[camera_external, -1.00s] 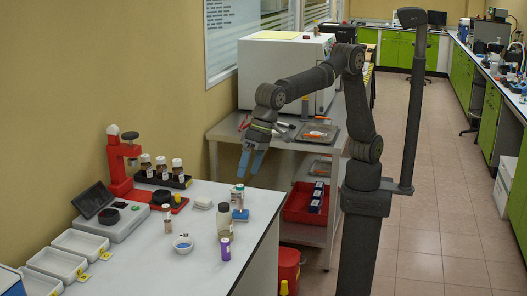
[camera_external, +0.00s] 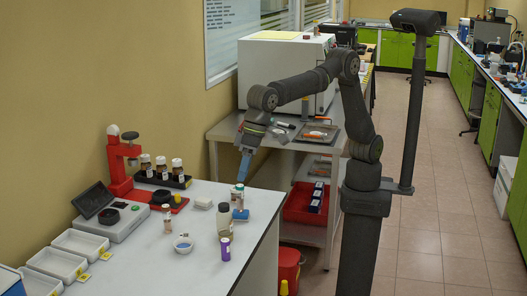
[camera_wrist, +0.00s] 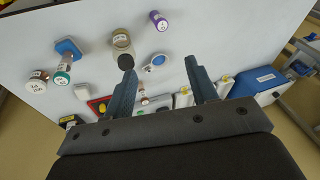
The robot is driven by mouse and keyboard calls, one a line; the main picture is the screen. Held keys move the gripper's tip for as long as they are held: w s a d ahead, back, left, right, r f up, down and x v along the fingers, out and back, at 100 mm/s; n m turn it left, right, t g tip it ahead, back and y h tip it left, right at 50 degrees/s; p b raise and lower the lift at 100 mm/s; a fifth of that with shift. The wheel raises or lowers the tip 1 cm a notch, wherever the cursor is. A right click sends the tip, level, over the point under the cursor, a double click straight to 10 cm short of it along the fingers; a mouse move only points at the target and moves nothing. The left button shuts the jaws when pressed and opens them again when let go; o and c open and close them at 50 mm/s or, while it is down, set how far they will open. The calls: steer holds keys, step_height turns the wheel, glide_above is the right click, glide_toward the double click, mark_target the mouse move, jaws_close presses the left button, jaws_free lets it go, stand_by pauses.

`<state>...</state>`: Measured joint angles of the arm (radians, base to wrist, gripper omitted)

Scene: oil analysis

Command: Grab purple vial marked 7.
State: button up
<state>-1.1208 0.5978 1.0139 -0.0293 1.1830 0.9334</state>
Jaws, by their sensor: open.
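The purple vial (camera_external: 225,249) stands upright near the front right edge of the white bench (camera_external: 208,272), with a pale label whose number is too small to read. In the wrist view the purple vial (camera_wrist: 158,20) shows at the top, beyond my fingertips. My gripper (camera_external: 243,172) is open and empty above the bench's far right corner, well apart from the vial. In the wrist view my gripper (camera_wrist: 158,66) has its two fingers spread with nothing between them.
Small vials stand by a blue block (camera_external: 240,214) at the bench's right edge. A red stand (camera_external: 122,165) is at the back left.

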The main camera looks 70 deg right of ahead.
mark_target(226, 249)
steer(key=w+a+f+n+g+h, duration=0.3)
steer(key=a+f+n, duration=0.4)
steer(key=n, duration=1.1)
steer(key=shift+t, duration=0.5)
steer(key=f, duration=0.3)
steer(key=w+f, duration=0.1)
steer(key=f, duration=0.7)
steer(key=shift+w+a+f, duration=0.1)
steer(key=shift+w+f, duration=0.05)
steer(key=shift+f, duration=0.05)
steer(key=shift+s+f, duration=0.2)
steer(key=shift+f, duration=2.5)
steer(key=shift+c, duration=0.2)
steer(key=c, duration=1)
